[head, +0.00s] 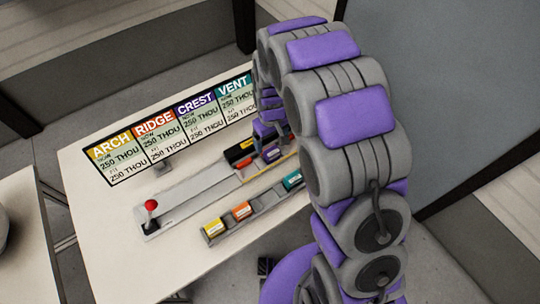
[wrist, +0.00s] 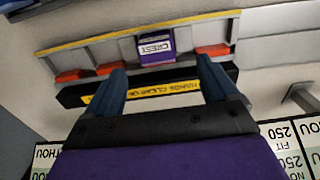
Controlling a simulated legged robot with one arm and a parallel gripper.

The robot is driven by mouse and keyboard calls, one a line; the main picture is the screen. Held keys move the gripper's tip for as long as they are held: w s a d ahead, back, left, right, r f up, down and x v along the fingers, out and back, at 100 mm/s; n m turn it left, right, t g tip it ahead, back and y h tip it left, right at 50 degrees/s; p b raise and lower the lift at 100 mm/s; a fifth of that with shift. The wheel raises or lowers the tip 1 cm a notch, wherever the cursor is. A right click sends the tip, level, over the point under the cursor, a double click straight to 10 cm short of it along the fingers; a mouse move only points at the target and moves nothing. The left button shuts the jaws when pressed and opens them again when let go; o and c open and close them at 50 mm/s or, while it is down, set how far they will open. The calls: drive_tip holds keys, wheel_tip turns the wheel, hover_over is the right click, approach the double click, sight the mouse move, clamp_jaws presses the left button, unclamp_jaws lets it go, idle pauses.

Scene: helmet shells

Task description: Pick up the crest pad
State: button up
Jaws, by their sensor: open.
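The crest pad, a small purple block with a white CREST label, sits in a grey rail (wrist: 105,52). In the wrist view the crest pad (wrist: 152,50) lies between and just beyond my fingertips. In the head view the crest pad (head: 271,155) shows beside a black bar, partly below my arm. My gripper (wrist: 160,64) is open, its two blue fingers spread on either side of the pad's line, with nothing held. Whether the fingers are level with the pad is hard to tell.
A black bar with a yellow warning label (wrist: 162,88) runs beside the rail. Orange-red pieces (wrist: 213,50) flank the pad. A tray (head: 222,238) holds yellow, orange and teal blocks. A red-knobbed lever (head: 151,206) stands at left. A sign board (head: 120,172) lines the table's back.

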sight(272, 150)
drive_tip(key=f, duration=0.1)
drive_tip(key=d+f, duration=0.1)
drive_tip(key=f, duration=0.2)
drive_tip(key=f+b, duration=0.1)
drive_tip(key=f, duration=0.1)
drive_tip(key=a+f+b, duration=0.1)
drive_tip(key=f, duration=0.1)
drive_tip(key=shift+w, duration=0.25)
drive_tip(key=shift+d+r, duration=0.15)
drive_tip(key=shift+d, duration=0.3)
drive_tip(key=shift+c, duration=0.9)
drive_tip(key=shift+a, duration=0.35)
drive_tip(key=c, duration=0.6)
drive_tip(key=shift+c, duration=1.3)
drive_tip(key=shift+d, duration=0.15)
